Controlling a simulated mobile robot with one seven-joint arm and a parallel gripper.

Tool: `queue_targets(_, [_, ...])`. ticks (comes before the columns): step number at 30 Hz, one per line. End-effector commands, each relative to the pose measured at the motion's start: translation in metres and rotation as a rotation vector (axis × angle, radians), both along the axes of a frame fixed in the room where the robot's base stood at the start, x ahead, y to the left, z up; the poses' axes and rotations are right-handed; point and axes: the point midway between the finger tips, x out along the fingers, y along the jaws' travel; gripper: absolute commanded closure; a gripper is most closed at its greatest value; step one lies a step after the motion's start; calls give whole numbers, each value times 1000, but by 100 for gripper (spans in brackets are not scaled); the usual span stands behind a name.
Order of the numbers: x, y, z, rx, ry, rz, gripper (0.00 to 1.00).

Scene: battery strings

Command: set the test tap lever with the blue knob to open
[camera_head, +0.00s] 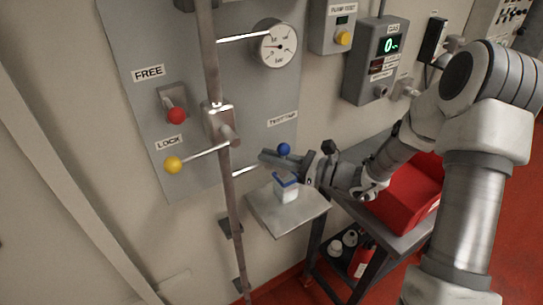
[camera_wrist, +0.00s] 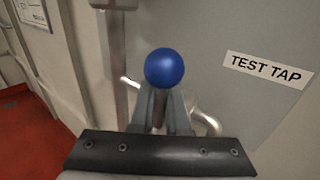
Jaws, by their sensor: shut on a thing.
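The blue knob (camera_head: 284,148) of the test tap lever shows just above my gripper (camera_head: 270,158) in the head view. It also shows large in the wrist view (camera_wrist: 165,68), at the far end of my fingers. My gripper (camera_wrist: 163,112) is shut on the lever just below the knob; the fingers hide most of the lever and tap body. Part of a silvery pipe (camera_wrist: 207,118) shows right of the fingers. The TEST TAP label (camera_wrist: 265,69) is on the grey panel to the right in the wrist view.
A blue-and-white container (camera_head: 287,188) stands on a small shelf (camera_head: 262,210) below. A red bin (camera_head: 405,195) is on the right.

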Motion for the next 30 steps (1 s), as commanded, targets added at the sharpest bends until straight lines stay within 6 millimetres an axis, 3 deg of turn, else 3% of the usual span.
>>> queue_targets(11, [2, -4, 1, 75, 52, -2, 100])
queue_targets(30, [16, -24, 2, 530, 357, -3, 100])
